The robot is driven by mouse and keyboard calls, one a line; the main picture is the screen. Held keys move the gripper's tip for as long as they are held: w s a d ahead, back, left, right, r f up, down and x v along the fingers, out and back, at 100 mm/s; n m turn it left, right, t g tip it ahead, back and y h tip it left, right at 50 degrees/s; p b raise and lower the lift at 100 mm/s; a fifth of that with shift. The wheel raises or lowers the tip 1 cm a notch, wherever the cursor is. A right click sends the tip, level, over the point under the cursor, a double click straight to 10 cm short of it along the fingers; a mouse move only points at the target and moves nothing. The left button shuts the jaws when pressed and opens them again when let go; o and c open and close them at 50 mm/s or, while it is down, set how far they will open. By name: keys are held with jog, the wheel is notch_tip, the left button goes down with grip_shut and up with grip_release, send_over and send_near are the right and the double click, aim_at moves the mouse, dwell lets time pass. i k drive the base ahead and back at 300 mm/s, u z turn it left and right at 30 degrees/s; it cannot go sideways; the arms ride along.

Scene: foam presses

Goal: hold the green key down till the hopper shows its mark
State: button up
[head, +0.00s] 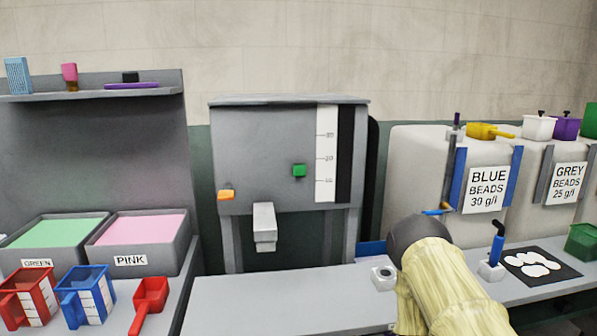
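The green key (299,170) is a small block on the front face of the grey hopper (260,150), just left of its scale. My gripper's fingers are hidden behind the wrist. I see nothing touching the green key.
An orange key (226,195) and a grey spout (264,225) are on the hopper's front. The grey counter (270,305) below is clear. Bins labelled green (58,232) and pink (140,228) stand left; a blue beads container (485,185) stands right, partly behind my arm.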

aim_at(300, 170)
jog(key=u, duration=1.45)
jog(key=i, duration=0.6)
jog(key=z, duration=2.4)
